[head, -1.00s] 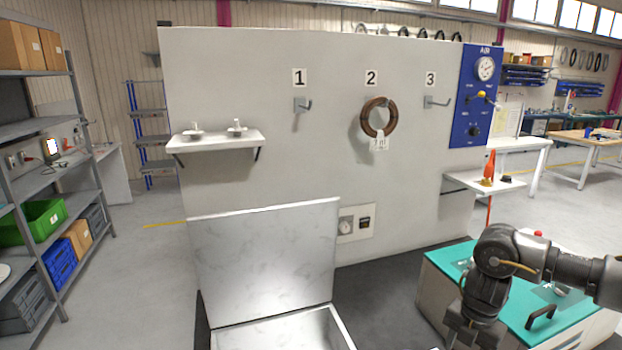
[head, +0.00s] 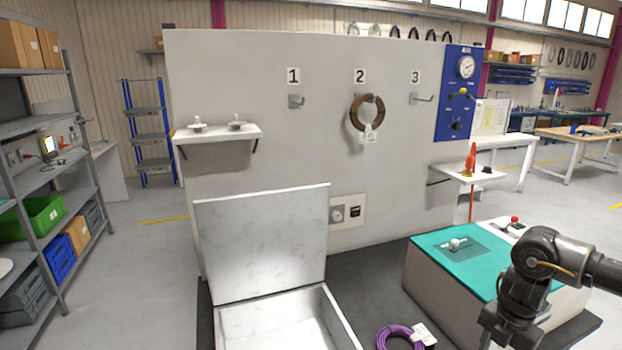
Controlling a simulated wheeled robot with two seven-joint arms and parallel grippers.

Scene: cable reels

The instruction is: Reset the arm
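My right arm comes in from the lower right over the teal-topped bench (head: 440,240). My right gripper (head: 488,346) points down at the bottom edge of the head view, mostly cut off, so I cannot see its fingertips or whether it holds anything. My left arm and gripper are not in view. A brown cable coil (head: 353,114) with a white tag hangs on the hook under number 2. A purple cable coil (head: 385,338) with a white tag lies on the dark floor mat, left of my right gripper.
An open white chest (head: 345,318) stands at front centre, its lid (head: 262,240) raised. Hooks 1 (head: 296,101) and 3 (head: 421,98) are empty. A small wall shelf (head: 217,134) is at left. A blue air panel (head: 456,95) and a shelf with an orange object (head: 471,160) are at right.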

